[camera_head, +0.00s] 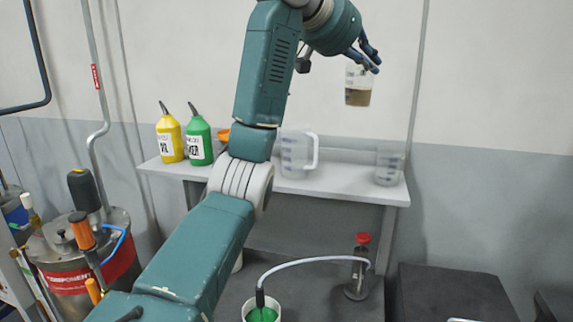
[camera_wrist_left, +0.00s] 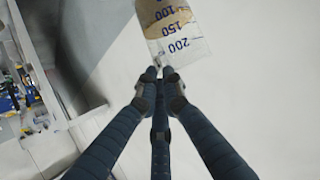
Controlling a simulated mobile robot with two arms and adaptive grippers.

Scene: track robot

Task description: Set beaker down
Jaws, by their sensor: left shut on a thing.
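A small clear beaker (camera_head: 358,88) with brown contents hangs in the air above the right part of the shelf in the head view. My left gripper (camera_head: 368,62) is shut on its upper rim. In the left wrist view the beaker (camera_wrist_left: 176,28) shows blue marks such as 100, 150 and 200, and the fingertips of my left gripper (camera_wrist_left: 160,70) close at its edge. The light grey shelf (camera_head: 350,187) is below, with a clear gap between it and the beaker. My right gripper is not in view.
On the shelf stand a yellow bottle (camera_head: 170,137), a green bottle (camera_head: 199,138), a clear jug (camera_head: 297,154) and another clear beaker (camera_head: 389,165) at the right end. Some free shelf lies between jug and beaker. Below are a red-capped bottle (camera_head: 359,265) and a white cup (camera_head: 262,309).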

